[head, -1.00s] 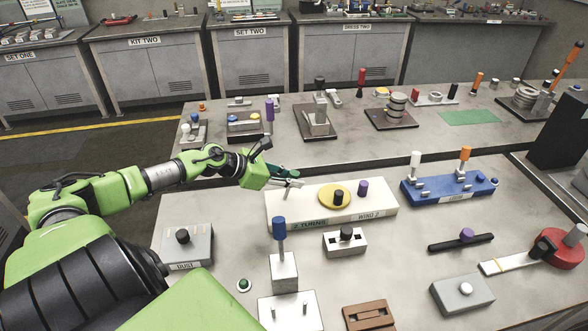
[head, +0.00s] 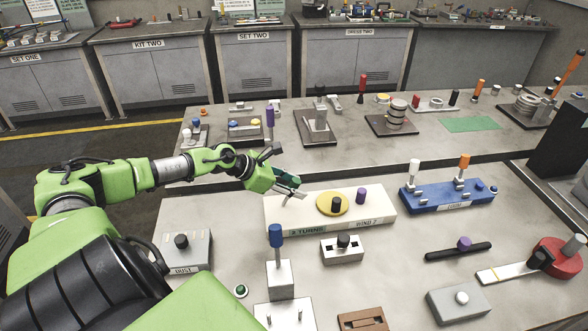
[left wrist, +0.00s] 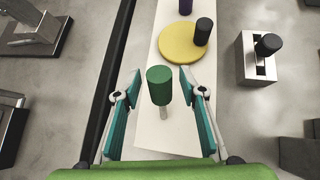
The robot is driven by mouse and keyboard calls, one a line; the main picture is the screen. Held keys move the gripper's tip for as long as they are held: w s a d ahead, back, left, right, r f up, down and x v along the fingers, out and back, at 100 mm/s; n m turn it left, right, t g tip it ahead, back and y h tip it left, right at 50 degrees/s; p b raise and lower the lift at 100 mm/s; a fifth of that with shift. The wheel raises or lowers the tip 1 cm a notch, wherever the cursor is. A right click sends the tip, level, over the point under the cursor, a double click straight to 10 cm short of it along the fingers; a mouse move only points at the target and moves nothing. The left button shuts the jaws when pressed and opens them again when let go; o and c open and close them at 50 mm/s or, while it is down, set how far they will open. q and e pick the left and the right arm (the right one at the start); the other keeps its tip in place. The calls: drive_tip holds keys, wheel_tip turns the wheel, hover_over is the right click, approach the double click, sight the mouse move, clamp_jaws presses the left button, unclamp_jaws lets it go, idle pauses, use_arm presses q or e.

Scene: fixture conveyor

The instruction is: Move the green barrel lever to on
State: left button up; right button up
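The green barrel lever (left wrist: 159,86) shows in the left wrist view as a green cylinder on a thin metal stem, at the near end of the white panel (left wrist: 150,134). In the head view I cannot make it out apart from the gripper; the white panel (head: 283,219) shows under the gripper. My left gripper (head: 291,188) is open above the left end of that panel. In the left wrist view its teal fingers (left wrist: 160,78) stand on either side of the green barrel, with gaps visible on both sides. My right gripper is not in view.
On the same panel are a yellow disc (head: 325,204) with a black knob (head: 337,205) and a purple knob (head: 361,196). A white switch box (head: 342,254) and a blue-handled lever (head: 276,235) stand in front. A blue panel (head: 447,198) stands to the right.

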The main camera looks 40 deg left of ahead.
sight(285, 197)
use_arm(q)
drive_tip(key=shift+s+a+r, duration=0.2)
drive_tip(key=shift+s+r, duration=0.1)
drive_tip(key=shift+s, duration=0.1)
drive_tip(key=shift+s+a, duration=0.4)
drive_tip(key=shift+s, duration=0.45)
drive_tip(key=shift+s+a, duration=0.35)
drive_tip(key=shift+s, duration=0.55)
drive_tip(key=shift+s+a, duration=0.4)
drive_tip(key=shift+s, duration=0.45)
drive_tip(key=shift+s+a+f, duration=0.1)
drive_tip(key=shift+s, duration=0.4)
drive_tip(key=s+a, duration=0.5)
drive_tip(key=s, duration=0.7)
drive_tip(key=shift+a+r, duration=0.2)
drive_tip(key=shift+a, duration=0.2)
